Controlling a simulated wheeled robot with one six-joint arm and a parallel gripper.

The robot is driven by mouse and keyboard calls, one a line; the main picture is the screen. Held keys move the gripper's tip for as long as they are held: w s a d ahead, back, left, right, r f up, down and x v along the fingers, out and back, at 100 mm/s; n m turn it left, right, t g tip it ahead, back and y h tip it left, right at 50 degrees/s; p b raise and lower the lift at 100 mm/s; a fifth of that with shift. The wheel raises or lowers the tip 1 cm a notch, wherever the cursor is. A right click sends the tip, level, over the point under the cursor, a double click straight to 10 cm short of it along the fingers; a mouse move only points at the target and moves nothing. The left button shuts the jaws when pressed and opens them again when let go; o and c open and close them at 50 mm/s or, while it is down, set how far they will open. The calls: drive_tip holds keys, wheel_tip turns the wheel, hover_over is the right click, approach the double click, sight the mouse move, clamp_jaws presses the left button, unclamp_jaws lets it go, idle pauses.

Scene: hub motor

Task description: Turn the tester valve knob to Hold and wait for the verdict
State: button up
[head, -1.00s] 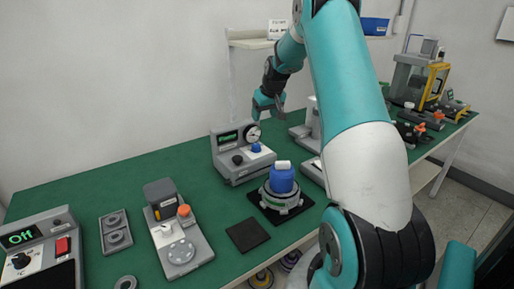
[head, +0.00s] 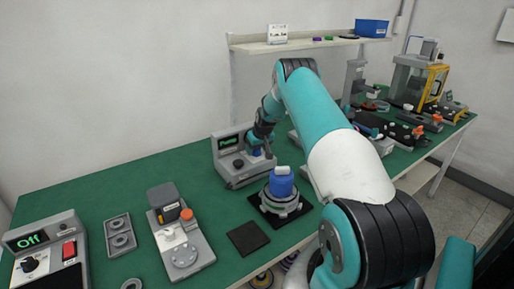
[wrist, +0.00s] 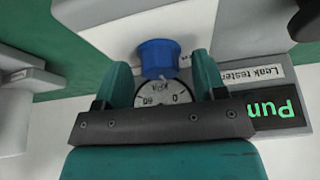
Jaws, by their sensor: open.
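The grey leak tester (head: 228,172) stands at the back of the green bench with its green display (head: 229,141) lit. In the wrist view the display (wrist: 277,108) appears upside down and its text is partly cut off, seeming to begin "Pum". The blue valve knob (wrist: 158,58) sits beside the round gauge (wrist: 163,94). My gripper (wrist: 161,62) is open, with one finger on either side of the knob and visible gaps between. In the head view my gripper (head: 258,140) is at the tester's front and largely covers the gauge.
A blue-topped grey hub part (head: 282,188) stands on a dark mat just in front of the tester. A fixture (head: 178,240) and a box reading "Off" (head: 40,250) stand to the left. Bare bench lies behind them.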

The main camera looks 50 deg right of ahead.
drive_tip(key=shift+w+f, duration=0.1)
drive_tip(key=shift+f, duration=0.1)
drive_tip(key=shift+c, duration=0.2)
drive_tip(key=c, duration=0.9)
drive_tip(key=shift+a+f+m+h+b, duration=0.1)
drive_tip(key=shift+f+m+h+b, duration=0.25)
drive_tip(key=shift+m+b, duration=0.7)
drive_tip(key=shift+r+m+g+h+b, duration=0.25)
drive_tip(key=shift+m+g+h+b, duration=0.15)
drive_tip(key=shift+m+b, duration=0.45)
drive_tip(key=shift+r+m, duration=0.15)
drive_tip(key=shift+m, duration=0.15)
drive_tip(key=o, duration=0.9)
